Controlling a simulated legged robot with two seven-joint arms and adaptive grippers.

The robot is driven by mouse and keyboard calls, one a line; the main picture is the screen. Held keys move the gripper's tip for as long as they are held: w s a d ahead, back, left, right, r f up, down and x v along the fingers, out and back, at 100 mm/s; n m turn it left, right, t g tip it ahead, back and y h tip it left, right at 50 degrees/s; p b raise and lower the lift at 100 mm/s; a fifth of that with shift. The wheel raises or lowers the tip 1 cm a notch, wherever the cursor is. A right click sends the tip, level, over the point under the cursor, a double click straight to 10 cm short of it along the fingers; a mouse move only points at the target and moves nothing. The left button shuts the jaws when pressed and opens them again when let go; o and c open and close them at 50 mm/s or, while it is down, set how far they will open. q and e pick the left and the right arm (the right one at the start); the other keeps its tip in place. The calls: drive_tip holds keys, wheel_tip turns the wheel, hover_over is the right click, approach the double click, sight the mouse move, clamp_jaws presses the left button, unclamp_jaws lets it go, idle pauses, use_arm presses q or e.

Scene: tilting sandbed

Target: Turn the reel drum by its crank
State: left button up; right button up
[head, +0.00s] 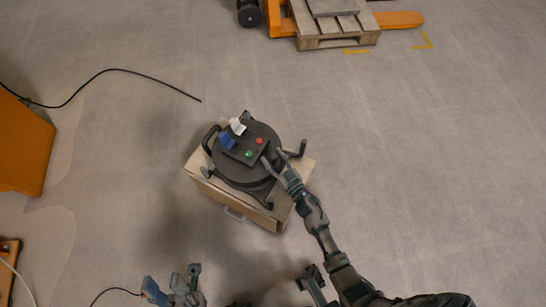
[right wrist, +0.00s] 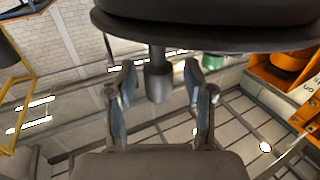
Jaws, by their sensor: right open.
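The black reel drum (head: 240,171) lies on a box (head: 210,189) in the head view. Its top carries a red button, a green button, and white and blue parts. My right gripper (head: 272,158) reaches over the drum's right side. In the right wrist view a grey cylindrical knob (right wrist: 158,82), seemingly the crank's grip, hangs from a dark body (right wrist: 200,35). It stands between the fingers of my right gripper (right wrist: 158,85), which are open with gaps on both sides. I cannot pick out the crank in the head view. My left gripper (head: 178,284) is low at the bottom edge, partly cut off.
An orange pallet truck (head: 400,19) with a wooden pallet (head: 338,42) stands at the top. An orange cabinet (head: 22,148) is at the left, with a black cable (head: 130,71) on the floor. The floor right of the box is clear.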

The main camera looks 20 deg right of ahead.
drive_tip(key=shift+d, duration=0.15)
drive_tip(key=c, duration=0.6)
clamp_jaws()
